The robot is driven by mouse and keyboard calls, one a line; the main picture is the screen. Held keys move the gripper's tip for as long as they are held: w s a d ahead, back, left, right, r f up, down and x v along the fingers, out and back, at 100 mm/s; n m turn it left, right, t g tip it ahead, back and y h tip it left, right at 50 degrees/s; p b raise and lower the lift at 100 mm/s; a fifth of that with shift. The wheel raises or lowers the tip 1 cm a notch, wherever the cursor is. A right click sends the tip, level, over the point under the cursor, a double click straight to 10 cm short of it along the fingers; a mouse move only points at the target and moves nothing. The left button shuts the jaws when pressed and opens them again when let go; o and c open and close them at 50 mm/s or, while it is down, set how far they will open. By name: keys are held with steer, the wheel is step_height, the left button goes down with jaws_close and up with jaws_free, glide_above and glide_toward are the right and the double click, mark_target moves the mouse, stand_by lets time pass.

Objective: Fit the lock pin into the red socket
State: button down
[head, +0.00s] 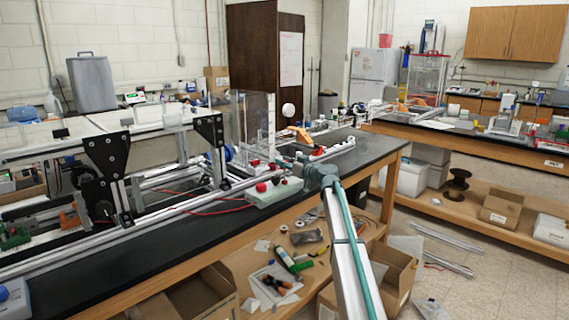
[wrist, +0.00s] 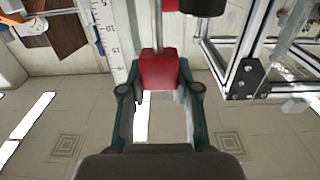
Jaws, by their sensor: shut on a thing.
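My gripper (wrist: 160,80) is shut on a red block-shaped piece (wrist: 159,68) in the wrist view, with a dark green finger on each side. A thin grey rod (wrist: 157,25) lines up with the red piece and runs toward the top edge. I take the red piece with the rod to be the lock pin, but cannot be sure. Another red part (wrist: 170,5) shows at the top edge, beside a dark cylinder (wrist: 203,6); whether it is the red socket is unclear. In the head view my gripper is hard to make out beyond the arm's end, over the black bench.
The metal extrusion frame (head: 150,210) lies along the black bench (head: 225,225). A white box with red knobs (head: 273,192) stands close to my arm. A clear upright panel (head: 250,125) is behind it. A white ruler (wrist: 108,40) shows left of the held piece.

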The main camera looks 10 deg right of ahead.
steer(key=shift+f+b, duration=0.7)
steer(key=shift+b, duration=0.05)
steer(key=c, duration=0.7)
jaws_free()
steer(key=shift+c, duration=0.2)
steer(key=v, duration=1.2)
